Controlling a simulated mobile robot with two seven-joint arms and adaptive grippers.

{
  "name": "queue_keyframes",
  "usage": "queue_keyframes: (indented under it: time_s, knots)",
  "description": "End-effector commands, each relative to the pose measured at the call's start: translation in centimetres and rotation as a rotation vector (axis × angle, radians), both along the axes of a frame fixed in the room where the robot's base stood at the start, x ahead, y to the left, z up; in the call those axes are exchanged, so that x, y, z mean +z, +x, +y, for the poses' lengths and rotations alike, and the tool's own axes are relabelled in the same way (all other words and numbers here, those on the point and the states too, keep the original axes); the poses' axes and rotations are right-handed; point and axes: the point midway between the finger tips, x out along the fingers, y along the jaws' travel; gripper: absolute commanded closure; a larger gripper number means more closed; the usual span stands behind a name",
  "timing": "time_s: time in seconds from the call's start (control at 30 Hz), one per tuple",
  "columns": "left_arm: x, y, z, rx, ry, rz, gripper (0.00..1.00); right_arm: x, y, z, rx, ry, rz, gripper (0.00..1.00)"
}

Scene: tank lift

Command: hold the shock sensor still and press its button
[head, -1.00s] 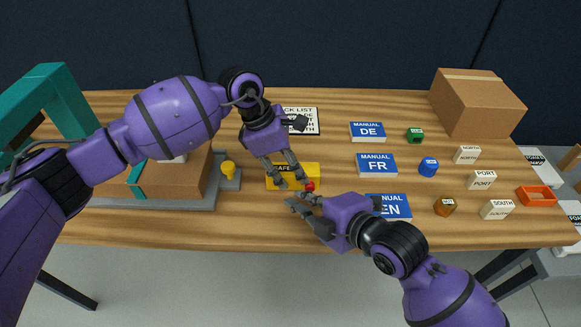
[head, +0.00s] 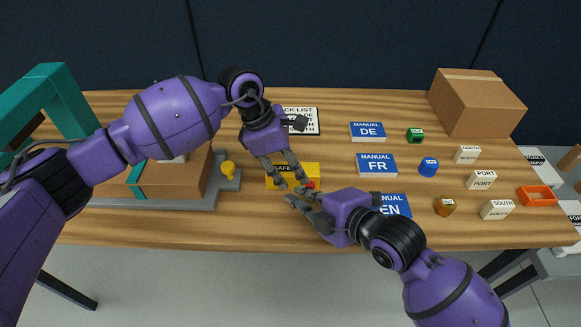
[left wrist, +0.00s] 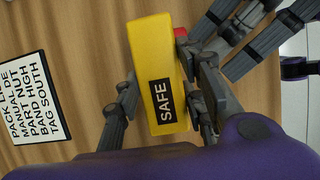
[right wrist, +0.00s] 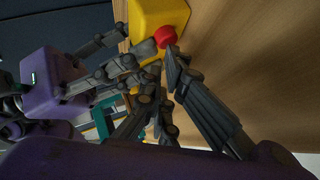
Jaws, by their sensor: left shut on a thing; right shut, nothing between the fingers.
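The shock sensor is a yellow box (head: 278,183) with a black SAFE label and a red button (head: 309,184) on one end. It lies near the table's front middle. My left gripper (head: 291,181) is shut on the box, with fingers on both sides in the left wrist view, where the label (left wrist: 163,101) faces up. My right gripper (head: 296,193) is shut and empty, its fingertips close beside the button end. In the right wrist view a fingertip lies just below the red button (right wrist: 167,36); I cannot tell whether they touch.
Blue manuals, including FR (head: 377,165), lie to the right of the sensor, with small coloured blocks beyond. A checklist (head: 300,121) lies behind it. A cardboard box (head: 478,103) is at the back right.

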Motion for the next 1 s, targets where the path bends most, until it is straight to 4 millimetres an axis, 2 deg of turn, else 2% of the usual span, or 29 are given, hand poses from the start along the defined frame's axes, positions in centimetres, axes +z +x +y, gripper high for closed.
queue_keyframes:
  time_s: [1.0]
  knots:
    - [-0.1,-0.4,-0.2,-0.009,-0.001,0.008,0.92,0.0,1.4,-0.2,-0.004,-0.002,-0.004,1.0]
